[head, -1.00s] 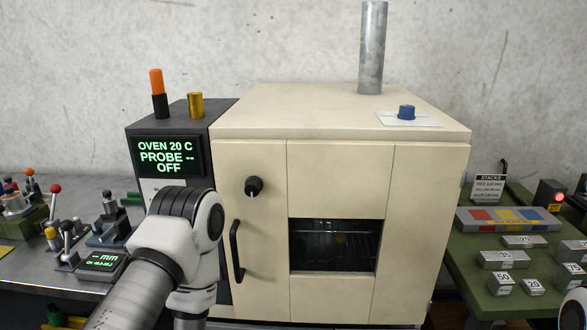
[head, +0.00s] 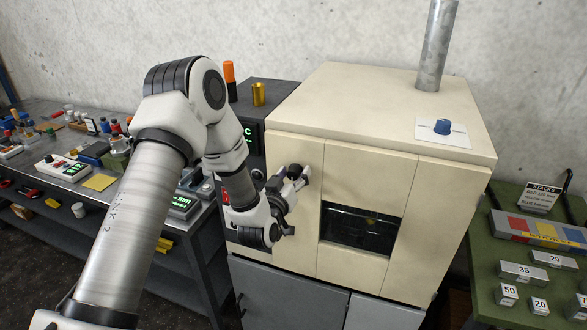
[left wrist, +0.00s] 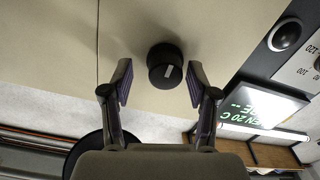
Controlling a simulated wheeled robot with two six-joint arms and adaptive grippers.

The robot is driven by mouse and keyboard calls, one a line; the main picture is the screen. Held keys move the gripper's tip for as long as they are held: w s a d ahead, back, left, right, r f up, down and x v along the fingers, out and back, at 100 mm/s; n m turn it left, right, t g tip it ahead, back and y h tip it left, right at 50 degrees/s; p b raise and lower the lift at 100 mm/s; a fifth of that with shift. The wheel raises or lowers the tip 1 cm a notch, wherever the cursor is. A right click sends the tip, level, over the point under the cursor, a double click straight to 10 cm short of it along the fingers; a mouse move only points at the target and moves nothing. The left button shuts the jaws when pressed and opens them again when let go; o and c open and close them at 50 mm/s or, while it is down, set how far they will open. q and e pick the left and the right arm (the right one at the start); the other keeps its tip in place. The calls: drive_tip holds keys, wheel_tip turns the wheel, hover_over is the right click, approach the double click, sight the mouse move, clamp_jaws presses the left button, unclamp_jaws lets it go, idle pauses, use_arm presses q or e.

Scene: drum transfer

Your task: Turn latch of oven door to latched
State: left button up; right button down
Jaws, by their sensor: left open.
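The oven (head: 370,110) is a cream box with a closed front and a dark window. In the head view the knob (head: 305,174) shows partly beside my left gripper (head: 287,187). In the left wrist view my left gripper (left wrist: 158,75) is open, one finger on each side of the knob, with gaps to both. My arm hides the door handle in the head view. My right gripper is out of view.
The oven display (left wrist: 262,108) is right of the gripper in the wrist view. A green table (head: 490,285) with blocks stands right.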

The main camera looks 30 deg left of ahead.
use_arm(q)
drive_tip(key=shift+a+f, duration=0.1)
drive_tip(key=shift+a, duration=0.25)
drive_tip(key=shift+c, duration=1.4)
drive_tip(key=c, duration=0.5)
clamp_jaws()
drive_tip(key=shift+w, duration=0.1)
